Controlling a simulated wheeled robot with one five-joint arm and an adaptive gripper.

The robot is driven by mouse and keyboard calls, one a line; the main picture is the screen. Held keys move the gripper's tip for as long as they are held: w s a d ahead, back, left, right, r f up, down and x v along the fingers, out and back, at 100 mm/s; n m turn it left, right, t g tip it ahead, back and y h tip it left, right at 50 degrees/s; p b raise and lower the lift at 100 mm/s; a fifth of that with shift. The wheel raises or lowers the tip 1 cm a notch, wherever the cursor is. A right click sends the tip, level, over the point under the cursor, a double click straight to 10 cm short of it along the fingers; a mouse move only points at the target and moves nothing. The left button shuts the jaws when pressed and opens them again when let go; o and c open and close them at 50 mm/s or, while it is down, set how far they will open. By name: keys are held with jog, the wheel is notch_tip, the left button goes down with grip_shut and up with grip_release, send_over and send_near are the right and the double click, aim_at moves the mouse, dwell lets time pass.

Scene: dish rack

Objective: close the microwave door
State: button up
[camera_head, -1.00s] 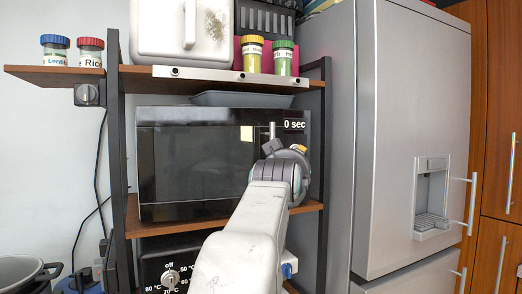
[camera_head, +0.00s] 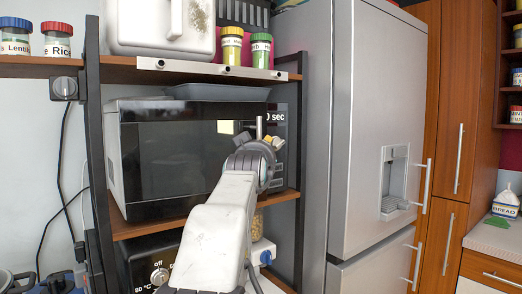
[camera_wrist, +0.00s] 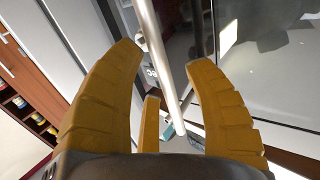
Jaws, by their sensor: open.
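The microwave (camera_head: 112,150) stands on the middle shelf of a rack. Its dark glass door (camera_head: 170,160) looks shut or nearly shut; I cannot tell whether a small gap remains. The door's upright metal handle (camera_head: 259,127) is near the right side, by the "0 sec" display. My gripper (camera_head: 262,139) is in front of the handle, its lower part hidden by my arm. In the wrist view, my gripper (camera_wrist: 166,58) is open with yellow fingers spread, and the handle (camera_wrist: 158,50) runs between them. I cannot tell whether a finger touches it.
A grey tray (camera_head: 217,92) lies on the microwave. Jars (camera_head: 232,46) stand on the shelf above. A black oven (camera_head: 140,262) is below. A tall silver fridge (camera_head: 370,130) stands close on the right, beyond the black rack post (camera_head: 300,170).

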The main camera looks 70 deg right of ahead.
jog(key=shift+w+d, duration=0.15)
jog(key=shift+d, duration=0.45)
jog(key=shift+c, duration=0.2)
grip_shut()
